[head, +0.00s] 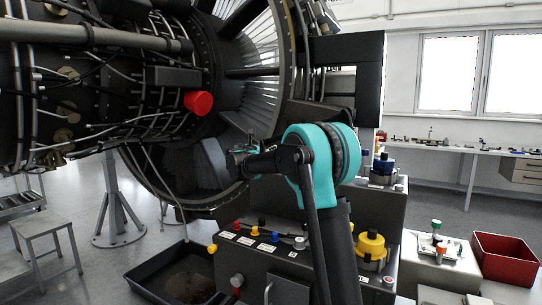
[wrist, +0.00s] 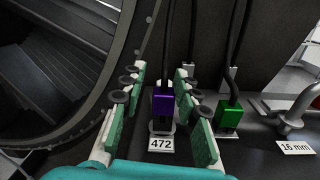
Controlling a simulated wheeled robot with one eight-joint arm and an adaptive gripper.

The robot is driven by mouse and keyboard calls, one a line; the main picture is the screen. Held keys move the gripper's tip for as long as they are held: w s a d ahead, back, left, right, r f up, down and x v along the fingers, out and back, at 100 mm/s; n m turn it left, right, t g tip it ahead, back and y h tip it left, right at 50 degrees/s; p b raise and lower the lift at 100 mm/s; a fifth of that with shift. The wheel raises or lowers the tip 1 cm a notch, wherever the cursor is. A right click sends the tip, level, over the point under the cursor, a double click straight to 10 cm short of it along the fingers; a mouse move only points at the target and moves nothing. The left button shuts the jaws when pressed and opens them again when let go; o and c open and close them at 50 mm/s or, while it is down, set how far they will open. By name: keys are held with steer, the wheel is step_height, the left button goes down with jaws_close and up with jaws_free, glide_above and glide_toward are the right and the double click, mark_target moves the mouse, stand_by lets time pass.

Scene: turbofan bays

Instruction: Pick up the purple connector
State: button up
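The purple connector (wrist: 163,104) stands upright with a dark cable rising from its top, behind a label reading 472 (wrist: 161,144). My gripper (wrist: 160,82) is open in the wrist view, with one green-padded finger on each side of the connector. Gaps show between the pads and the connector, so it does not look gripped. In the head view my gripper (head: 241,160) is in front of the large engine ring, and I cannot make out the purple connector there.
A green connector (wrist: 229,118) with its own cable stands close to the right finger. A grey bent pipe (wrist: 291,121) and a 16 mm label (wrist: 295,148) are farther right. In the head view, a panel with coloured knobs (head: 256,231) and a black tray (head: 142,291) are below.

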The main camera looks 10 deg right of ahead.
steer(key=shift+d+x, duration=0.25)
steer(key=shift+x, duration=3.1)
steer(key=shift+s+f, duration=0.15)
jaws_close()
